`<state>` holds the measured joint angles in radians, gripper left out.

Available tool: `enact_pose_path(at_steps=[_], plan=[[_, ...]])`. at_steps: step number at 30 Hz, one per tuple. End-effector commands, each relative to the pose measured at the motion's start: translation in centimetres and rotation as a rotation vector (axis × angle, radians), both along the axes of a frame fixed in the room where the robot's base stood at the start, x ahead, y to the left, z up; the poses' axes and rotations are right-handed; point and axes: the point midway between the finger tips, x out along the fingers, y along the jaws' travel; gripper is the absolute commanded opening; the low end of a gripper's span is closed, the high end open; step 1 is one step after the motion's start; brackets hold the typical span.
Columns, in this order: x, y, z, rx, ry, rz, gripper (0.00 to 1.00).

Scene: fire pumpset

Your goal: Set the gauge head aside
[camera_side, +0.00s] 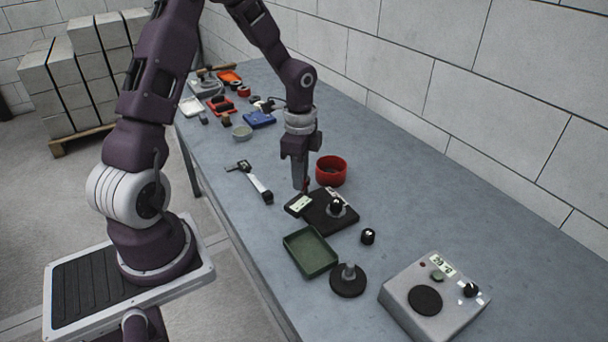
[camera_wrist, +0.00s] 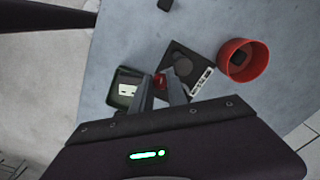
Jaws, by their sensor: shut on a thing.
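My gripper (camera_side: 301,186) points down over the table and is shut on a small dark block with a pale display face, which I take to be the gauge head (camera_side: 299,204). A red part shows between the fingertips (camera_wrist: 164,84) in the wrist view, and the pale face (camera_wrist: 128,90) shows left of them, overlapping the green tray in that picture. A black plate (camera_side: 322,219) with a knob lies just right of the held block; it also shows in the wrist view (camera_wrist: 181,62). I cannot tell how far the block is above the table.
A red bowl (camera_side: 331,170) stands behind the plate. A green tray (camera_side: 311,252) lies in front. A black round stand (camera_side: 347,282), a small black knob (camera_side: 368,236) and a grey control box (camera_side: 434,298) are to the right. A bar-like tool (camera_side: 254,180) lies left. Clutter fills the far end.

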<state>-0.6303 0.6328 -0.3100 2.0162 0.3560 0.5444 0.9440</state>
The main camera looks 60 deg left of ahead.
Motion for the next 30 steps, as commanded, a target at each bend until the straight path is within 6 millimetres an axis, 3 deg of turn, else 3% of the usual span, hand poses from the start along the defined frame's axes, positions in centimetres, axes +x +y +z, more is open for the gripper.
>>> enact_pose_path(at_steps=[10, 26, 27, 30], plan=[[-0.25, 0.43, 0.1, 0.002, -0.004, -0.123, 0.0], [-0.32, 0.54, 0.09, 0.003, -0.002, -0.145, 0.0], [-0.33, 0.55, 0.09, 0.003, -0.002, -0.145, 0.23], [-0.34, 0.53, 0.06, 0.002, -0.002, -0.144, 0.41]])
